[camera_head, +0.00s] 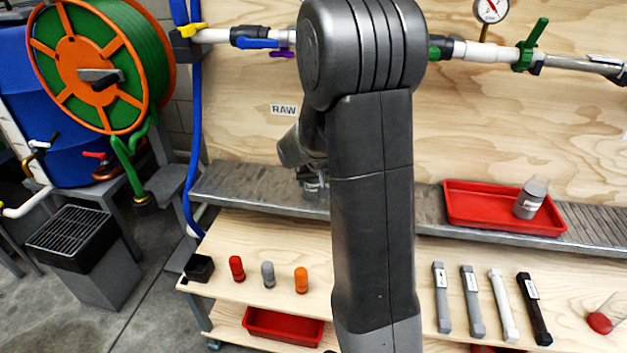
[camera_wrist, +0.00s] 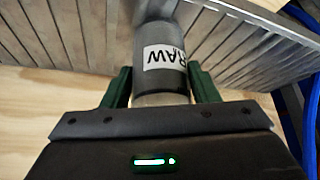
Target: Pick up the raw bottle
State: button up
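The raw bottle (camera_wrist: 163,60) is a grey cylinder with a white label reading RAW, upside down in the wrist view. My gripper (camera_wrist: 161,85) has its two green fingers on either side of the bottle, very close to its walls. Whether the fingers press on it is not clear. In the head view the bottle (camera_head: 312,187) shows only partly, at the grey slatted shelf (camera_head: 262,189) below the RAW sign (camera_head: 284,109). My arm hides the rest, and I cannot tell whether the bottle touches the shelf.
A red tray (camera_head: 466,217) on the shelf at right holds another labelled bottle (camera_head: 531,198). Pipes with valves run along the wooden backboard above. A blue hose (camera_head: 196,120) hangs at left.

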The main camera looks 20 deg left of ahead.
jog(key=c, duration=0.7)
jog(key=shift+r, duration=0.1)
jog(key=shift+r, duration=0.2)
jog(key=s+d, duration=0.3)
jog(key=s, duration=0.1)
jog(key=s+d, duration=0.4)
jog(key=s, duration=0.1)
jog(key=s+d+b, duration=0.1)
jog(key=s+d, duration=0.2)
jog(key=s, duration=0.2)
jog(key=shift+s+d, duration=0.2)
jog(key=shift+d, duration=0.15)
